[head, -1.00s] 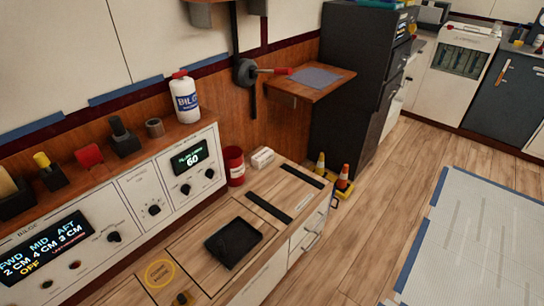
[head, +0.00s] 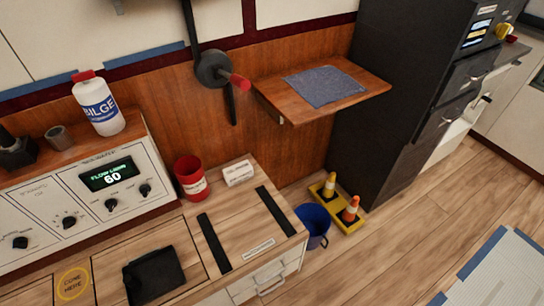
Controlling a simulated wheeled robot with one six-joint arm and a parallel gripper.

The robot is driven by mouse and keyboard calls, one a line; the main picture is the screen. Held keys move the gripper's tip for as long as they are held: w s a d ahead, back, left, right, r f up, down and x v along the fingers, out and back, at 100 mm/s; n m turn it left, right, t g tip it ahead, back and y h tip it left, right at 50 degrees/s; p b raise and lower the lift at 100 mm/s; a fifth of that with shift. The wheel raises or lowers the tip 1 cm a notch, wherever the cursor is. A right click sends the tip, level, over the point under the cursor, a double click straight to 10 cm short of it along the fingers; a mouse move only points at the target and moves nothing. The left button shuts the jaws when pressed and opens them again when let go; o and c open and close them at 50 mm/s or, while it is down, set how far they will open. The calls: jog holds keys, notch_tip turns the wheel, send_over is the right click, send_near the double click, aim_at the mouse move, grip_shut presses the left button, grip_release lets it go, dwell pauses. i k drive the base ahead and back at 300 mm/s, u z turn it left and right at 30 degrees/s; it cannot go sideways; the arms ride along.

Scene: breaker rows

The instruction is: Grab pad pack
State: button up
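No label that I can read says pad pack. A small white pack (head: 238,172) with small, unreadable print lies at the back of the wooden counter, right of a red can. A flat blue-grey cloth-like pad (head: 325,86) lies on the wooden wall shelf. I cannot tell from print which one is the pad pack. My gripper is not in view.
The red can (head: 190,178) stands close beside the white pack. Two dark strips (head: 214,242) and a black tray (head: 153,275) lie on the counter. A blue bucket (head: 312,225) and a yellow cone stand (head: 338,207) are on the floor. A red-handled lever (head: 215,70) juts from the wall.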

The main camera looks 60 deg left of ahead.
aim_at(237, 173)
jog(key=i, duration=1.95)
jog(key=u, duration=3.35)
jog(key=i, duration=0.5)
jog(key=z, duration=0.1)
